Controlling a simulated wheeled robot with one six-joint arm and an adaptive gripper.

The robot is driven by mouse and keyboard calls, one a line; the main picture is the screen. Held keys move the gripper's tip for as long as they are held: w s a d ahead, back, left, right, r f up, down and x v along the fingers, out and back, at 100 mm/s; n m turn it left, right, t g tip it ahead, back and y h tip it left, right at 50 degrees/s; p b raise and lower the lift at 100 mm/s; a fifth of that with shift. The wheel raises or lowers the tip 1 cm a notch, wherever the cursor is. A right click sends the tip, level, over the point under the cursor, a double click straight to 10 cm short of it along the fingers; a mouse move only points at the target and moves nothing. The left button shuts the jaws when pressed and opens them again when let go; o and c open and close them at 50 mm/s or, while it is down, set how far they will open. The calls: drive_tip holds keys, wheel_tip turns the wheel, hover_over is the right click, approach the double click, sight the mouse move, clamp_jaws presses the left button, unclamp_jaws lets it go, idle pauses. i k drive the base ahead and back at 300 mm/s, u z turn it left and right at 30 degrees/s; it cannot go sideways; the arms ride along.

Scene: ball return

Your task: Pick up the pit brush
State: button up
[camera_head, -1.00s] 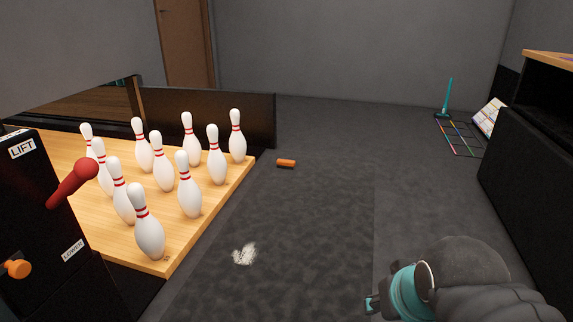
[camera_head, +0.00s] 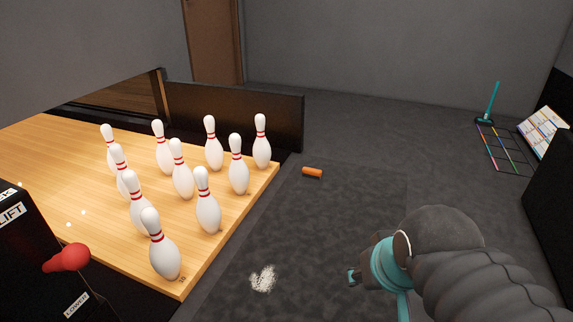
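The pit brush (camera_head: 491,103) is at the far right. It has a thin teal handle that leans slightly and a small dark head on the floor, at the back corner of a coloured grid. Nothing touches its handle. My gripper (camera_head: 353,276) is at the lower right, far nearer to me than the brush. Only a small teal and dark tip shows past my arm, so its fingers are mostly hidden and I cannot see what lies between them.
Several white pins (camera_head: 208,205) stand on the wooden lane (camera_head: 60,150) at left. A lever box with a red knob (camera_head: 67,258) is at lower left. An orange cylinder (camera_head: 312,172) and a white patch (camera_head: 263,278) lie on the floor. The middle floor is otherwise clear.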

sight(313, 174)
drive_tip(key=u, duration=0.1)
drive_tip(key=i, duration=2.1)
drive_tip(key=z, duration=0.55)
drive_tip(key=i, duration=1)
drive_tip(key=z, duration=0.3)
